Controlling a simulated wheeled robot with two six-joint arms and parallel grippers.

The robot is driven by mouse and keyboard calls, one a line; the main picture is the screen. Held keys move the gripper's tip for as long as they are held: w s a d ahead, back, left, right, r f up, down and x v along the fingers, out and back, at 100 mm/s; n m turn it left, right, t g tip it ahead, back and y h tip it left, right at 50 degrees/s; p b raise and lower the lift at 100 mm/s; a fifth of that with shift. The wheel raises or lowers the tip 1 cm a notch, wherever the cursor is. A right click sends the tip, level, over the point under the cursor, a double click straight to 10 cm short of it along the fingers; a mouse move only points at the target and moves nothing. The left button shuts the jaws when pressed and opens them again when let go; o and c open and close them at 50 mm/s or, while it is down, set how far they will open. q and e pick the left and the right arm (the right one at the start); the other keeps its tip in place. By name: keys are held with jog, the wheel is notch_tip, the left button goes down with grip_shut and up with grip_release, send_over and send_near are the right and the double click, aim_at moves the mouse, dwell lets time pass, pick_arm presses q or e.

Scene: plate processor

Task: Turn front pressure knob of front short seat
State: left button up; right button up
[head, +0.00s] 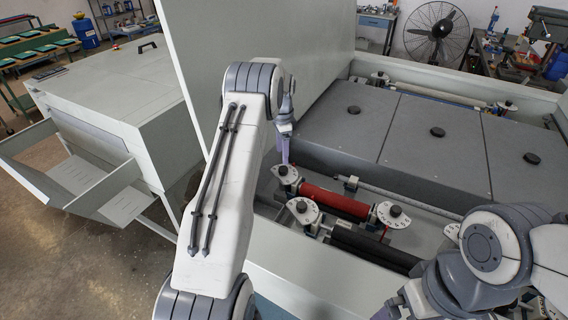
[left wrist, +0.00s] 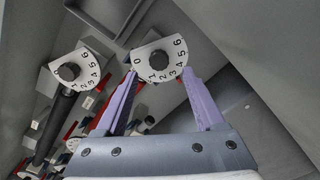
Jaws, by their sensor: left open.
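A black pressure knob (left wrist: 159,60) on a white numbered dial plate (left wrist: 174,50) shows in the left wrist view. My left gripper (left wrist: 166,88) is open, with its two purple fingers reaching toward either side of this dial. I cannot tell whether they touch it. A second knob (left wrist: 69,72) on a similar dial, by a black roller, is to the left. In the head view my left gripper (head: 285,155) points down over the knob (head: 283,170) at the red roller's left end. The nearer knob (head: 302,206) is at the black roller's left end. My right gripper does not show.
The red roller (head: 335,201) and black roller (head: 370,246) lie in the machine's open bay. Another dial knob (head: 395,211) is at the red roller's right end. Grey covers (head: 437,131) lie behind, and a tall grey panel (head: 265,50) stands beside my left arm.

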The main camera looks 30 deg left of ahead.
aim_at(283, 168)
pick_arm(q)
jog(key=f, duration=0.2)
jog(key=f+p, duration=0.1)
jog(key=f, duration=0.1)
jog(key=f+p, duration=0.1)
jog(key=shift+w+d+f, duration=0.15)
jog(key=shift+d+f, duration=0.1)
jog(key=shift+f, duration=0.95)
jog(key=shift+a, duration=0.1)
grip_shut()
